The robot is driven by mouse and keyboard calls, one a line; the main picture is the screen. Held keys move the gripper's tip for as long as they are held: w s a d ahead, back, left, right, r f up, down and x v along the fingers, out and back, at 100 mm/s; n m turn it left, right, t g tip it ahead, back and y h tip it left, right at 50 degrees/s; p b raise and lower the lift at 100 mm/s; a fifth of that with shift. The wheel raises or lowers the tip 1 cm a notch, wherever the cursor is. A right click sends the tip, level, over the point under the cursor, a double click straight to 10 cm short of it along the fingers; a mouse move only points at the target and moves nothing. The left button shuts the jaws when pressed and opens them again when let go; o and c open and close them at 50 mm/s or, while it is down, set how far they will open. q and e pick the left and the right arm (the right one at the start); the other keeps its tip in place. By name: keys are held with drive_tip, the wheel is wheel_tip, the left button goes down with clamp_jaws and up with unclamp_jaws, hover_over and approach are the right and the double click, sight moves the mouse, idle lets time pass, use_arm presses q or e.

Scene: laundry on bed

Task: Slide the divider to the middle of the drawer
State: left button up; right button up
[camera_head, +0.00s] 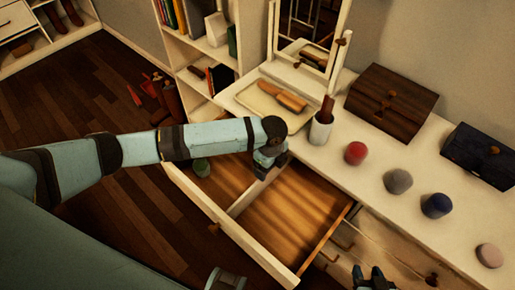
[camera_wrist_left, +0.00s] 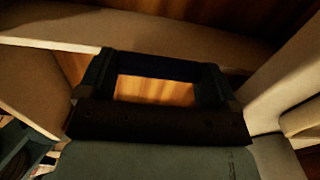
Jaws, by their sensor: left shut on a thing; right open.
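The drawer (camera_head: 235,228) is pulled out of the white dresser, with a wooden floor and pale walls. The divider (camera_head: 243,202) is a pale upright board that runs from the drawer front toward the dresser and parts the drawer into a left and a right compartment. My left gripper (camera_head: 265,172) is down in the drawer, shut on the divider near its dresser end. The gripper covers that end. In the left wrist view its two dark fingers (camera_wrist_left: 157,80) stand over the wooden floor. My right gripper (camera_head: 373,279) is open and empty at the bottom edge, outside the drawer.
The dresser top (camera_head: 330,165) holds a tray (camera_head: 268,101), a cup (camera_head: 320,128), a wooden box (camera_head: 390,98), a dark box (camera_head: 482,155) and several rounded objects. A bookshelf (camera_head: 196,60) stands behind.

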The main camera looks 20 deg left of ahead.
use_arm(q)
drive_tip(key=shift+d, duration=0.1)
drive_tip(key=o, duration=0.9)
drive_tip(key=shift+o, duration=1)
wheel_tip(320, 180, up, 14)
drive_tip(key=shift+s+f, duration=0.1)
